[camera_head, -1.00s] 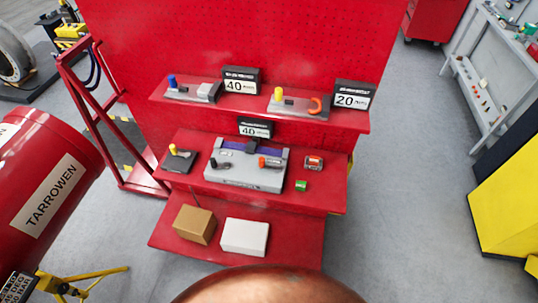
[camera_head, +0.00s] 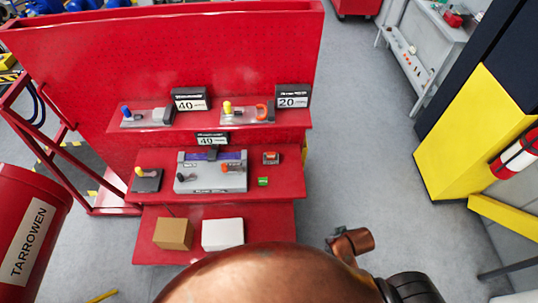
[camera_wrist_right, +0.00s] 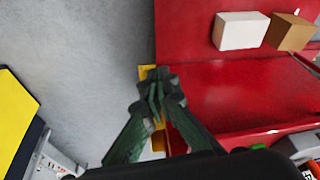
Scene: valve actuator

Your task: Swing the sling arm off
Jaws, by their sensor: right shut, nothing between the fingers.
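I cannot pick out a sling arm in either view. In the head view a grey device (camera_head: 212,184) with a blue-topped bar and small levers stands on the middle red shelf (camera_head: 287,182). An orange-red lever (camera_head: 231,168) sits at its right. My right gripper (camera_wrist_right: 156,90) shows in the wrist view with its fingers together and empty, by the right end of the red shelves. Its height above them is hard to judge. My left gripper is out of view.
The upper shelf (camera_head: 196,119) holds small devices with blue, yellow and orange handles. A brown box (camera_head: 173,233) and a white box (camera_head: 222,234) stand on the bottom shelf. A red drum (camera_head: 25,225) is at left, a yellow-black cabinet (camera_head: 465,140) at right.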

